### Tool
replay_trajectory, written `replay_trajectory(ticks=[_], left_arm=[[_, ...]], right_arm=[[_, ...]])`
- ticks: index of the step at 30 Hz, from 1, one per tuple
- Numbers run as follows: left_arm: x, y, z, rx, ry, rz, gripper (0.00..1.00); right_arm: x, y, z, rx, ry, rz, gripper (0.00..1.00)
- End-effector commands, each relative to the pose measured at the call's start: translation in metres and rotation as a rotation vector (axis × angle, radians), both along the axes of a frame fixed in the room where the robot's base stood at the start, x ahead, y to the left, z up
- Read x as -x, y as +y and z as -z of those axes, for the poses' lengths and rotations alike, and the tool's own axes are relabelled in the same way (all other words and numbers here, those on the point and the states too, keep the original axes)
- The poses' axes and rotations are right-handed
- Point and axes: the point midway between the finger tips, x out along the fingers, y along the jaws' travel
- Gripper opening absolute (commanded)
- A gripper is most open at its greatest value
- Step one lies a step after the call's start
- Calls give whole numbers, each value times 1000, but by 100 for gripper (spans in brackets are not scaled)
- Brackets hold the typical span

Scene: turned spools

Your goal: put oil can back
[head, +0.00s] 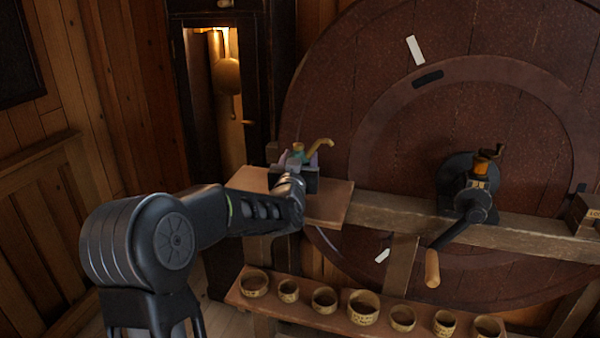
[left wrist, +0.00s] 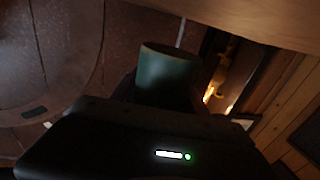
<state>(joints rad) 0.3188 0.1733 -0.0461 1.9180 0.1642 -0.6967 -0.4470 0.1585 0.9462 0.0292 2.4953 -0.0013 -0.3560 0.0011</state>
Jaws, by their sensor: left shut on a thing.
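The oil can (head: 298,153) has a greenish body and a curved brass-coloured spout that points up and right. My left gripper (head: 294,172) is shut on it at the small wooden shelf (head: 330,203) at the left end of the beam. Most of the can's body is hidden by the gripper in the head view. In the left wrist view the green can body (left wrist: 166,76) shows just beyond the dark gripper housing. I cannot tell whether the can touches the shelf. My right gripper is not in view.
A large round wooden wheel (head: 400,130) stands behind the beam (head: 400,213). A crank with a wooden handle (head: 432,268) sticks out at the right. Several small round cups (head: 363,307) stand on a low plank (head: 290,311). A tall clock case (head: 225,90) stands behind left.

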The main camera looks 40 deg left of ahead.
Motion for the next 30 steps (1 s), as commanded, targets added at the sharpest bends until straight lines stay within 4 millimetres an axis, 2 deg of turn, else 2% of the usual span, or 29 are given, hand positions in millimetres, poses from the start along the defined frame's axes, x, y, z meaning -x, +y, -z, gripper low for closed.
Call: replay_trajectory(ticks=[5, 13, 25, 26, 30], left_arm=[[0, 0, 2, 0, 0, 0, 0], [0, 0, 35, 1, 0, 0, 0], [0, 0, 40, 0, -2, 1, 0], [0, 0, 40, 1, 0, 1, 55], [0, 0, 39, 1, 0, 1, 66]], right_arm=[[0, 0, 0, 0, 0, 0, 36], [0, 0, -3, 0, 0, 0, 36], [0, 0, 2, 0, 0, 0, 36], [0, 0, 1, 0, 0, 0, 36], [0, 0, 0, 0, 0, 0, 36]])
